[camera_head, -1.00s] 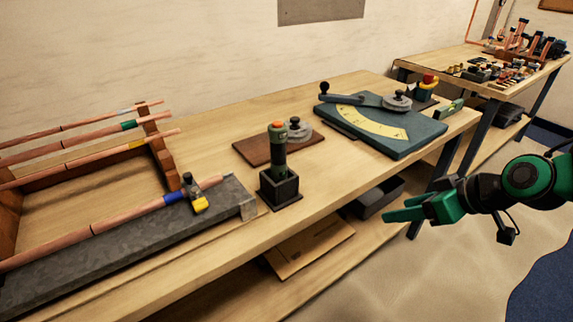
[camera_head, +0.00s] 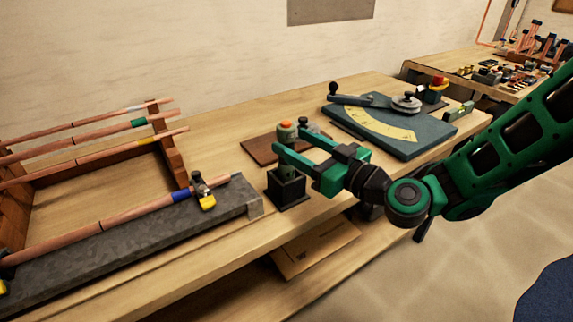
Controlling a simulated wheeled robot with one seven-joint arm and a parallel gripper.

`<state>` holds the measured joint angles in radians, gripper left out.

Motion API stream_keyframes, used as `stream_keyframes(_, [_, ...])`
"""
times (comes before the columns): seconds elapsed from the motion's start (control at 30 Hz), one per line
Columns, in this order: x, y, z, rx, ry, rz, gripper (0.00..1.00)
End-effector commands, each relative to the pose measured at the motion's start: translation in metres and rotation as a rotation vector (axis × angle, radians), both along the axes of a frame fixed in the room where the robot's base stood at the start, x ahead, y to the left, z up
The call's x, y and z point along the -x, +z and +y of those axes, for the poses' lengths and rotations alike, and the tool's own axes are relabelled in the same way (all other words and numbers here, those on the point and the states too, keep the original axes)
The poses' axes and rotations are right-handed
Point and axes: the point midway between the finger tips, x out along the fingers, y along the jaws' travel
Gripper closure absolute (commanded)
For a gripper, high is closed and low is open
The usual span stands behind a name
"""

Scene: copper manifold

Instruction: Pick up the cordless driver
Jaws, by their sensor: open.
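The cordless driver (camera_head: 287,132), green with an orange top, stands upright in a black square holder (camera_head: 288,190) near the table's front edge. My gripper (camera_head: 291,142) is open and level at the driver, with its green fingers pointing left. The far finger's tip shows just right of the driver's upper part. The driver looks to be between the fingers, but I cannot tell whether either touches it.
A brown board (camera_head: 262,148) with a grey knobbed piece lies behind the driver. A blue-grey bending plate (camera_head: 415,145) with a yellow scale lies to the right. A dark stone slab (camera_head: 130,245) with a copper pipe (camera_head: 150,210) and a wooden pipe rack (camera_head: 172,155) stand left.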

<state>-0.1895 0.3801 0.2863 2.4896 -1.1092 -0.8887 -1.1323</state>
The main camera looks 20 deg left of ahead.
Motion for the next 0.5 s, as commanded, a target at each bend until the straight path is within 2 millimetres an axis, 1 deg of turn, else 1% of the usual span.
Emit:
stream_keyframes(0.03, [-0.001, 0.001, 0.007, -0.001, 0.005, -0.003, 0.45])
stream_keyframes(0.1, [-0.004, 0.000, 0.012, 0.000, 0.004, -0.002, 0.45])
stream_keyframes(0.33, [-0.010, 0.000, 0.023, 0.002, 0.004, -0.001, 0.45])
stream_keyframes(0.5, [-0.018, -0.001, 0.042, 0.001, 0.005, -0.002, 0.45])
